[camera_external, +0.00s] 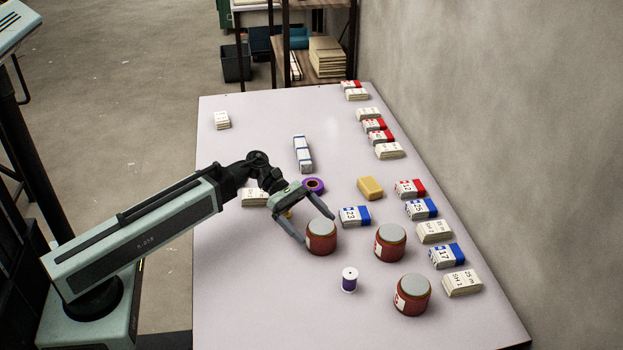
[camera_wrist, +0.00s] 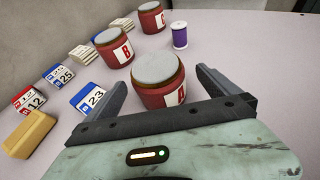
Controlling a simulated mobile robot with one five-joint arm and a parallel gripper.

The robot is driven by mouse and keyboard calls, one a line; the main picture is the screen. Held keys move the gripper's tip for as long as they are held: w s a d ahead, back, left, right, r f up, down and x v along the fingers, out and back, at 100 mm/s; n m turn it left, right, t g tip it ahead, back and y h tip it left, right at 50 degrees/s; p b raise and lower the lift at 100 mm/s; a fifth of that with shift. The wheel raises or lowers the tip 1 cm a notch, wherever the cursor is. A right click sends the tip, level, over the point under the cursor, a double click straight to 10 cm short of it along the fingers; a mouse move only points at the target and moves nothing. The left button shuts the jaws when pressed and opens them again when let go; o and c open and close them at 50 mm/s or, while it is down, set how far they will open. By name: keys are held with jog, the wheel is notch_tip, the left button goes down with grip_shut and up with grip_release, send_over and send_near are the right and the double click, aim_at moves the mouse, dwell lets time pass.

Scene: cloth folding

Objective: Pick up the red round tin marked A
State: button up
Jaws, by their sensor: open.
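The red round tin marked A (camera_wrist: 160,84) stands upright on the table, with a grey lid. It also shows in the external view (camera_external: 321,240). My gripper (camera_wrist: 172,88) is open, and its two fingers reach out on either side of tin A in the wrist view. In the external view one finger is at the tin's left and the other passes behind its top. I cannot tell whether either finger touches it. The lower part of tin A is hidden by my gripper in the wrist view.
Tin B (camera_wrist: 114,48) and tin C (camera_wrist: 152,19) stand beyond it. A purple-and-white spool (camera_external: 349,280) stands near the front. A blue box marked 23 (camera_external: 355,217), a yellow block (camera_external: 370,188) and a purple tape roll (camera_external: 314,186) lie behind. The table's left front is clear.

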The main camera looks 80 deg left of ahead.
aim_at(333, 243)
jog(key=shift+x, duration=0.8)
jog(key=b+x, duration=0.2)
jog(key=x, duration=0.3)
jog(key=shift+w, duration=0.2)
jog(key=shift+r, duration=0.1)
jog(key=c, duration=2.1)
notch_tip(333, 243, up, 10)
jog(key=p, duration=1)
jog(key=shift+r, duration=0.2)
jog(key=shift+c, duration=0.2)
jog(key=shift+f, duration=0.1)
